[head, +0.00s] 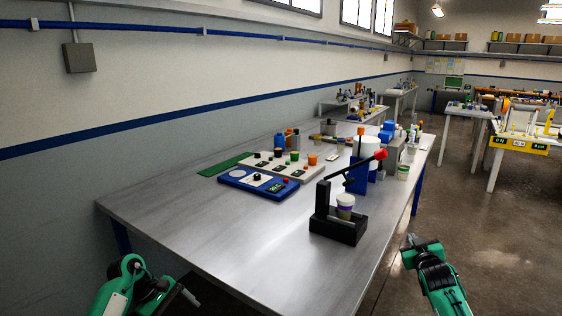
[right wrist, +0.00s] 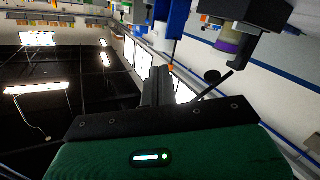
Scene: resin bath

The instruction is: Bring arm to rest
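My right gripper (head: 411,240) is at the lower right of the head view, off the right edge of the table and over the floor. It is apart from everything on the table. In the right wrist view, its dark fingers (right wrist: 158,86) lie close together with nothing seen between them. My left arm (head: 125,290) is folded at the lower left, in front of the table's near edge. Its gripper (head: 188,297) shows only as a small dark end, and its fingers cannot be made out.
A grey table (head: 190,225) fills the middle. A black lever stand (head: 338,228) with a red knob holds a cup (head: 345,204) near its right edge. A blue panel (head: 257,183) and several containers stand farther back.

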